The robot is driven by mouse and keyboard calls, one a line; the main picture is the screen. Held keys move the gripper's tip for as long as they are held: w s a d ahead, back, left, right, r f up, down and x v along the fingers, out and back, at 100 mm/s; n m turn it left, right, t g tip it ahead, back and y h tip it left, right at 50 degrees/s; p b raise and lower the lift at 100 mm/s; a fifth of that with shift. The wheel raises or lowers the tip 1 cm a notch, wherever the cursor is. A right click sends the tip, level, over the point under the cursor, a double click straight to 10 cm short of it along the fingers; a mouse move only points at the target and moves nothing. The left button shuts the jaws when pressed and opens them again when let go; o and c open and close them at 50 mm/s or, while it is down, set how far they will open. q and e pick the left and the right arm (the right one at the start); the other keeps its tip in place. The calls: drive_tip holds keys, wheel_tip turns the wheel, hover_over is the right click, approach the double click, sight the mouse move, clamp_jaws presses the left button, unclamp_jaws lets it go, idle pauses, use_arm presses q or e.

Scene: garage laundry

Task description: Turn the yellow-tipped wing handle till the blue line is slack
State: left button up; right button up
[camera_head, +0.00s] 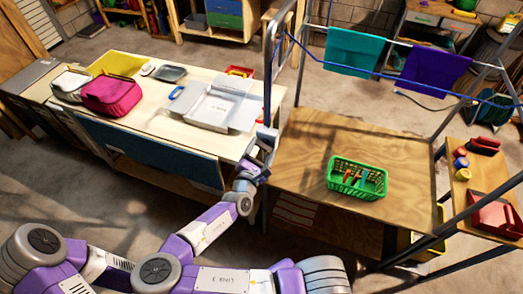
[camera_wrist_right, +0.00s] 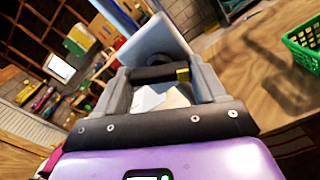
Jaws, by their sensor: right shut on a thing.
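The blue line (camera_head: 385,76) runs from the left post of the metal frame, bends down and crosses in front of the hanging cloths to the right post. My right gripper (camera_head: 268,140) is at the left post, beside the wooden top. In the right wrist view, its fingers (camera_wrist_right: 168,88) are shut on the dark bar of the wing handle (camera_wrist_right: 152,74). The handle's yellow tip (camera_wrist_right: 182,75) shows by the right finger. In the head view the gripper hides most of the handle. My left gripper is not in view.
A turquoise cloth (camera_head: 355,52) and a purple cloth (camera_head: 433,72) hang on the frame. A green basket (camera_head: 357,180) stands on the wooden top (camera_head: 300,150). The left table (camera_head: 150,110) holds grey trays (camera_head: 215,105) and a pink bag (camera_head: 112,95).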

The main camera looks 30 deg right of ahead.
idle(0.3)
drive_tip(key=o, duration=1)
drive_tip(key=shift+o, duration=0.2)
drive_tip(key=shift+r, duration=0.1)
wheel_tip(320, 180, up, 10)
drive_tip(key=shift+f+p, duration=0.1)
drive_tip(key=shift+p, duration=0.35)
